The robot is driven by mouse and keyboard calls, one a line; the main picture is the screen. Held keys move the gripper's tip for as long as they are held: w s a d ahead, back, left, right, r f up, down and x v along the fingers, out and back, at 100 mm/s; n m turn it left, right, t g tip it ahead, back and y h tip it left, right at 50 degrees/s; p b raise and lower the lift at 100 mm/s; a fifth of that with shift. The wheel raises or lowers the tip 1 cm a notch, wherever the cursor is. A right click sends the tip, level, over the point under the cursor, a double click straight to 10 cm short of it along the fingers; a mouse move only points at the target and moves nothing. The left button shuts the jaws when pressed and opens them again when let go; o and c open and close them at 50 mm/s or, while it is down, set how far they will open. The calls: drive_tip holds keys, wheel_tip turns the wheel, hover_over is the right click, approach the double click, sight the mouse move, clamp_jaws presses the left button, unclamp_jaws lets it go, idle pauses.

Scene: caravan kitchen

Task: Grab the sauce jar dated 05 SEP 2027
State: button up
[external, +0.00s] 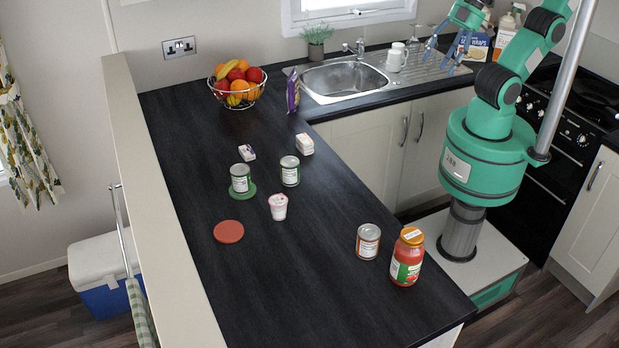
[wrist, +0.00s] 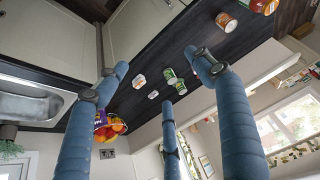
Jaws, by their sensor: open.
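The sauce jar (external: 406,262), red with an orange lid and a green-and-white label, stands upright near the front right end of the dark counter (external: 290,305). A pale label is on its lid, but any date is too small to read. In the wrist view the jar (wrist: 264,5) is partly cut off at the top edge. My gripper (external: 447,53) is raised over the sink side at the back right, far from the jar. Its three blue fingers (wrist: 163,78) are spread, open and empty.
A tin (external: 368,241) stands close left of the jar. The counter's front left is clear.

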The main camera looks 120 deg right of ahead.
drive_tip(key=shift+o, duration=0.5)
drive_tip(key=shift+o, duration=1)
